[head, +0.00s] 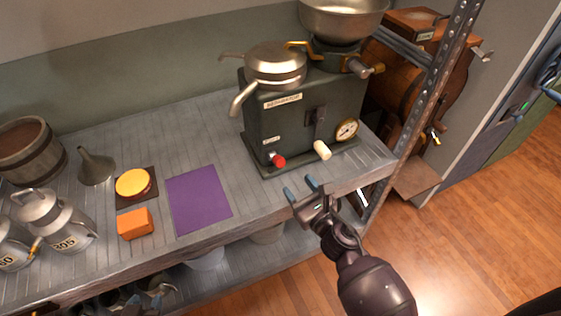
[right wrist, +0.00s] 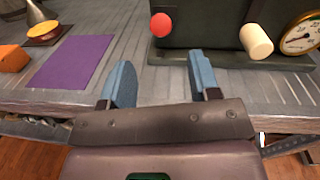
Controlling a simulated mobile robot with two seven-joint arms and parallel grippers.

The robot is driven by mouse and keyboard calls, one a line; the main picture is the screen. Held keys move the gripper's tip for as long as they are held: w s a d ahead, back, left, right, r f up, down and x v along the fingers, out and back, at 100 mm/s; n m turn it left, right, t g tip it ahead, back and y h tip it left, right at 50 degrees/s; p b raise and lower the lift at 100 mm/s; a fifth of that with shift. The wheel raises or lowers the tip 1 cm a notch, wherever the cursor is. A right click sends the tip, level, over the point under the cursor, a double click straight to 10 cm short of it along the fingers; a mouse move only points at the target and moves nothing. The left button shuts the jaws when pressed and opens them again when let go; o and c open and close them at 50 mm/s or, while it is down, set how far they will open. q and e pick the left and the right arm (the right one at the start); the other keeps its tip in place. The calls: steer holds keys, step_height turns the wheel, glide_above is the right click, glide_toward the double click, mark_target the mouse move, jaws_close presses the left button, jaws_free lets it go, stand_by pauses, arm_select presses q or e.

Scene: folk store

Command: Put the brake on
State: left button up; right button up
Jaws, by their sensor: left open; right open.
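A dark green machine (head: 308,112) stands on the grey shelf. Its front carries a red knob (head: 278,161) at lower left, under a small label too small to read, and a cream handle (head: 322,150) to its right. Both also show in the right wrist view, the red knob (right wrist: 161,25) left of the cream handle (right wrist: 256,41). My right gripper (head: 301,188) is open and empty at the shelf's front edge, below and in front of the knob and handle, touching neither.
A round gauge (head: 346,130) sits at the machine's right, and a metal bowl (head: 342,18) is on top. A purple mat (head: 198,199), orange block (head: 135,224), yellow round (head: 133,183), funnel (head: 96,167) and cans lie left. A metal post (head: 432,95) stands right.

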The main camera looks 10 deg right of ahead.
mark_target(282, 165)
steer(key=x, duration=0.9)
steer(key=shift+w+a, duration=0.15)
steer(key=shift+w, duration=0.2)
steer(key=shift+c, duration=0.4)
jaws_close()
